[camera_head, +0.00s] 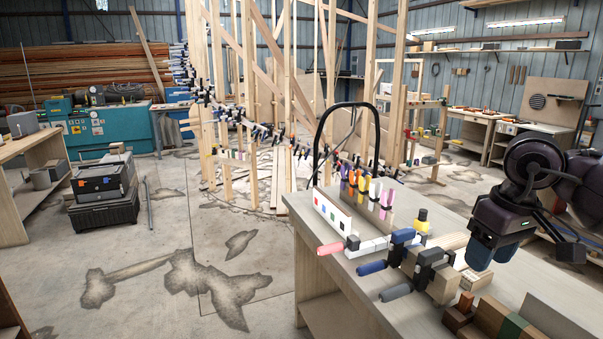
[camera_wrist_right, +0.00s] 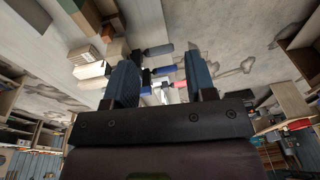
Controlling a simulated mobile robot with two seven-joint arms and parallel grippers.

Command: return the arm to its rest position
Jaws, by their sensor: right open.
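My right arm comes in from the right in the head view. Its gripper (camera_head: 480,255) hangs fingers-down above the right part of the workbench (camera_head: 345,285), behind the clamps. In the right wrist view, the two blue fingers of the right gripper (camera_wrist_right: 160,85) stand apart with nothing held between them. Clamps on the bench show beyond the fingertips there. My left gripper is not in either view.
Clamps with blue (camera_head: 372,267) and pink (camera_head: 331,248) handles jut over the bench's front edge. Wood blocks (camera_head: 465,310) lie at the right front. A black hoop (camera_head: 345,108) rises behind.

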